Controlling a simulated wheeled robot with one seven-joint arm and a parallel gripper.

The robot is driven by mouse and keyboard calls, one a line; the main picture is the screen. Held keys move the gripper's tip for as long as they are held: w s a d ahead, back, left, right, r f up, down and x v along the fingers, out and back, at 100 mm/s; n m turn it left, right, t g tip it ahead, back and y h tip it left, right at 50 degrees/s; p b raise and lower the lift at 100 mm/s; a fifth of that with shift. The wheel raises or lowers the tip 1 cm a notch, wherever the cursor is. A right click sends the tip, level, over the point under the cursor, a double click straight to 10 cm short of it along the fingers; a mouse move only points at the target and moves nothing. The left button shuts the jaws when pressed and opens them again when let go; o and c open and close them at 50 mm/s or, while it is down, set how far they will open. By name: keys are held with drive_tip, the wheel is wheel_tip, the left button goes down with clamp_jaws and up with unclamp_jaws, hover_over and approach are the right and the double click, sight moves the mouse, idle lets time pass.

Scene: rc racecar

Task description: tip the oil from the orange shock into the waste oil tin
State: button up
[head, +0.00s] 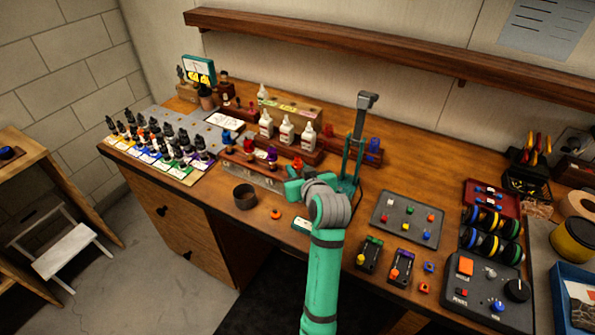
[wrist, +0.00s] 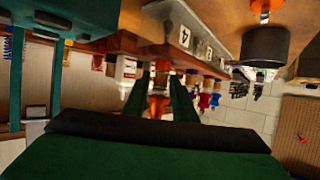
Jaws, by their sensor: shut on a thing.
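The orange shock (wrist: 158,104) is between the two fingers of my gripper (wrist: 160,100) in the wrist view, which looks upside down. My gripper (head: 293,182) is shut on it. In the head view an orange-red bit of the shock (head: 297,163) shows just beyond the gripper, and the rest is hidden. The waste oil tin, a dark round open cup (head: 245,196), stands on the bench to the left of my gripper. The tin also shows at the upper right of the wrist view (wrist: 266,46), apart from the shock. Its inside and any oil cannot be made out.
A numbered metal rack (head: 252,176) with blue, red and purple shocks stands behind the tin. White bottles (head: 287,131) stand farther back. A green stand (head: 356,150) rises close to the right of my gripper.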

wheel_tip(320, 180, up, 17)
drive_tip(key=shift+r, duration=0.15)
idle(1.6)
drive_tip(key=shift+a, duration=0.1)
